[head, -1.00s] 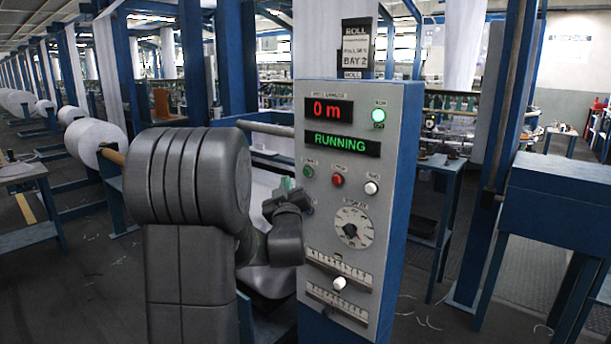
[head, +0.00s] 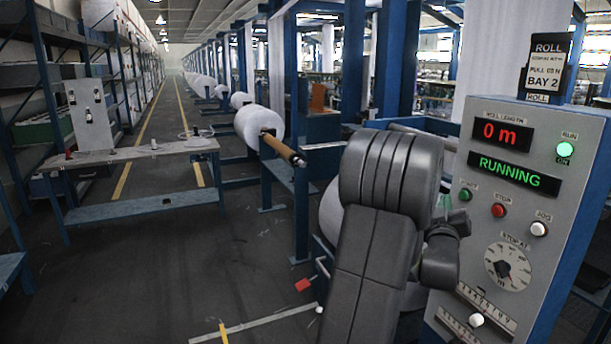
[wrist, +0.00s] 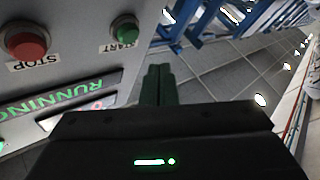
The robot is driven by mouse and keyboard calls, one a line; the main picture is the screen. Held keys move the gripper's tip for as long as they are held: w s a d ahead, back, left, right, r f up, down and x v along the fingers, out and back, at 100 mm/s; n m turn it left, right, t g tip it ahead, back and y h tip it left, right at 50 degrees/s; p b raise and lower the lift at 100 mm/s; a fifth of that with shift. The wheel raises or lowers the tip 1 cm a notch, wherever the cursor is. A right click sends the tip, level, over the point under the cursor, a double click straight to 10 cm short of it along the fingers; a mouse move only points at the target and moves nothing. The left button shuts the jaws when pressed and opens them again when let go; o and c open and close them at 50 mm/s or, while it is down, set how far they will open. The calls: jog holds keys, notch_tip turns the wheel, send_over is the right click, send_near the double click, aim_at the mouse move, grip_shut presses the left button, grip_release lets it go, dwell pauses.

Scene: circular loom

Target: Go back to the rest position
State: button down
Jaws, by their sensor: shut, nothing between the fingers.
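My gripper shows in the wrist view (wrist: 157,84) with its two dark green fingers together, shut and empty. In the head view it is mostly hidden behind my arm; a bit of green shows beside the panel. The control panel (head: 540,245) stands at the right, reading "0 m" and "RUNNING", with a green lamp lit. The green start button (wrist: 124,29) and the red stop button (wrist: 25,40) lie to the left of my fingers in the wrist view. The fingers are apart from both buttons.
A workbench (head: 135,157) stands at the left, before tall shelving (head: 60,100). A white roll (head: 262,125) on a frame stands left of my arm. A red object (head: 303,285) lies low near the machine. The aisle floor (head: 170,270) at the front left is largely open.

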jog(key=p, duration=0.3)
jog(key=shift+s+a+r, duration=0.1)
jog(key=shift+a+r, duration=0.1)
jog(key=shift+r, duration=0.05)
jog(key=shift+s+a+f+b, duration=0.1)
jog(key=shift+s+a+b, duration=0.35)
jog(key=shift+a, duration=0.4)
jog(key=shift+s+a+f+b, duration=0.1)
jog(key=shift+s+a+b, duration=0.15)
jog(key=shift+a+b, duration=0.45)
jog(key=shift+s+a+f+b, duration=0.1)
jog(key=shift+s+a+b, duration=0.3)
jog(key=shift+a, duration=0.55)
jog(key=shift+w+d+r, duration=0.1)
jog(key=d, duration=0.1)
jog(key=w+d, duration=0.1)
jog(key=d, duration=0.1)
jog(key=w+d, duration=0.1)
jog(key=d, duration=0.1)
jog(key=shift+w+f+b, duration=0.1)
jog(key=shift+f+b, duration=0.15)
jog(key=shift+b, duration=0.1)
jog(key=shift+d+b, duration=0.2)
jog(key=shift+b, duration=1)
jog(key=shift+a+b, duration=0.1)
jog(key=shift+b, duration=0.3)
